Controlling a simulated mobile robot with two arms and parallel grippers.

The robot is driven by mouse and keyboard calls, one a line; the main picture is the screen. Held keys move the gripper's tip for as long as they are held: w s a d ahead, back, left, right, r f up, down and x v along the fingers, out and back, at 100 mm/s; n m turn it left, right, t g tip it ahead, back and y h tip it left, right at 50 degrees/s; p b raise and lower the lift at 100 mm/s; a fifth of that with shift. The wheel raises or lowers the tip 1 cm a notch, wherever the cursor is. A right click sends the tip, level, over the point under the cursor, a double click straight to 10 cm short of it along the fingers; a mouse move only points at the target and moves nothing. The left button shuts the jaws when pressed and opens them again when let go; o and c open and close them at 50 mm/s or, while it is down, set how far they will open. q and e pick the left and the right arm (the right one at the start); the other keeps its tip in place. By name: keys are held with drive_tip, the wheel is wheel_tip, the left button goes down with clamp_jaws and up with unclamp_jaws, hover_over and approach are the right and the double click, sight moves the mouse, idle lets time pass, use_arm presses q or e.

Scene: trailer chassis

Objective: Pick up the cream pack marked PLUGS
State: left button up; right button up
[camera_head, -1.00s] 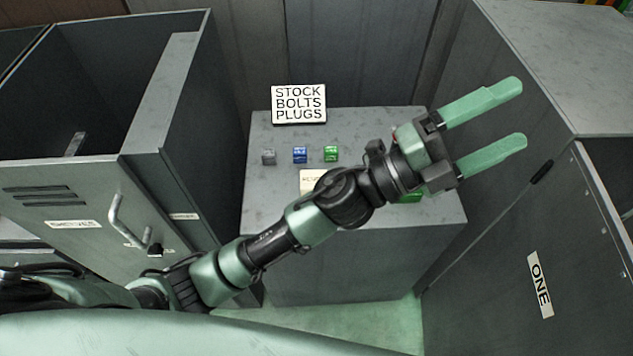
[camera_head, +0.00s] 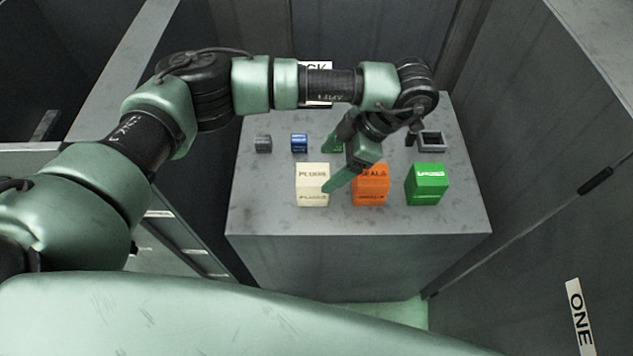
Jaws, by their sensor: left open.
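The cream pack marked PLUGS (camera_head: 312,184) stands upright at the front left of the grey stand's top (camera_head: 270,217). My left gripper (camera_head: 333,167) is open and points down to the left, above and beside the pack's right side. One green finger overlaps the pack's right edge in the picture; I cannot tell if it touches. The other finger is farther back, in front of a small green block (camera_head: 326,146). Nothing shows between the fingers. My right gripper is not in view.
An orange pack marked SEALS (camera_head: 371,188) stands right of the cream pack, partly hidden by my gripper. A green pack (camera_head: 427,185) stands farther right. Behind are a grey block (camera_head: 263,144), a blue block (camera_head: 299,143) and a grey open frame (camera_head: 432,142). Cabinets flank the stand.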

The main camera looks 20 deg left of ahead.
sight(321, 175)
use_arm(q)
drive_tip(key=shift+s+a+f, duration=0.2)
drive_tip(key=shift+a+f, duration=0.05)
drive_tip(key=shift+f, duration=0.1)
drive_tip(key=shift+s+a+f+p, duration=0.25)
drive_tip(key=shift+s+a+f, duration=0.1)
drive_tip(key=shift+f, duration=0.15)
drive_tip(key=shift+s+a+f+p, duration=0.2)
drive_tip(key=shift+a+f, duration=0.1)
drive_tip(key=shift+f, duration=0.2)
drive_tip(key=x, duration=0.3)
drive_tip(key=shift+w+f, duration=0.1)
drive_tip(key=shift+f, duration=0.2)
drive_tip(key=shift+a+f, duration=0.2)
drive_tip(key=shift+f, duration=0.05)
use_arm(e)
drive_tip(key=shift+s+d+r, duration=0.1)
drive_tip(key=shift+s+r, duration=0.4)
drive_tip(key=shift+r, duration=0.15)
use_arm(q)
drive_tip(key=shift+c, duration=0.3)
